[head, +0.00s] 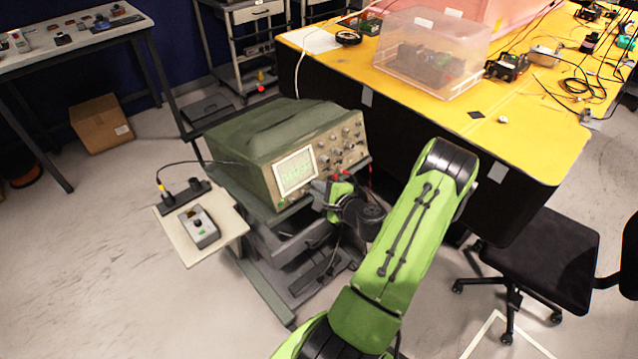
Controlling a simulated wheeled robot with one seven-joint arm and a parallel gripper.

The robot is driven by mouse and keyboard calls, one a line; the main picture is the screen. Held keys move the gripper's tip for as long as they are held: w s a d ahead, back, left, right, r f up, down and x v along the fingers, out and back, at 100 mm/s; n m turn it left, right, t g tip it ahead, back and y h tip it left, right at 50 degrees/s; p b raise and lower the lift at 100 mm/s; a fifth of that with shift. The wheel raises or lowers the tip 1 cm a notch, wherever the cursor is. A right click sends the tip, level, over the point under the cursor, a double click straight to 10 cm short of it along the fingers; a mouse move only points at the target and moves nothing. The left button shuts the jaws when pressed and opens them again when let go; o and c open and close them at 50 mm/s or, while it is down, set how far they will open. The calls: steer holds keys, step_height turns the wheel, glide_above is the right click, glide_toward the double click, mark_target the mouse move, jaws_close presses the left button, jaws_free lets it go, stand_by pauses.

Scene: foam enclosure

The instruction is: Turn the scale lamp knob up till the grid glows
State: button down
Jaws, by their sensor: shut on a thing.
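The oscilloscope (268,150), a green-cased unit with a beige front panel, stands on a cart. Its screen (295,171) is pale with green markings; the grid lines are too small to judge for glow. Several knobs (338,150) show on the panel right of the screen. My gripper (321,189) is at the lower edge of the panel, just right of the screen's lower corner. It is shut on the scale lamp knob, which the fingers hide.
A side shelf (228,224) on the cart's left holds a small grey box (199,227) and a black power strip (184,194). A yellow-topped bench (530,130) is close behind on the right. A black chair (545,255) stands at right.

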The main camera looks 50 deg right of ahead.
steer(key=shift+d+r+m+g+y+p, duration=0.1)
steer(key=shift+m+g+y+p, duration=0.2)
steer(key=shift+m+p, duration=4.8)
steer(key=shift+m+b, duration=1)
steer(key=shift+m, duration=0.1)
steer(key=c, duration=1.1)
jaws_free()
steer(key=shift+c, duration=0.2)
steer(key=shift+s, duration=0.1)
steer(key=p+v, duration=0.1)
steer(key=v, duration=1.4)
steer(key=shift+s, duration=0.25)
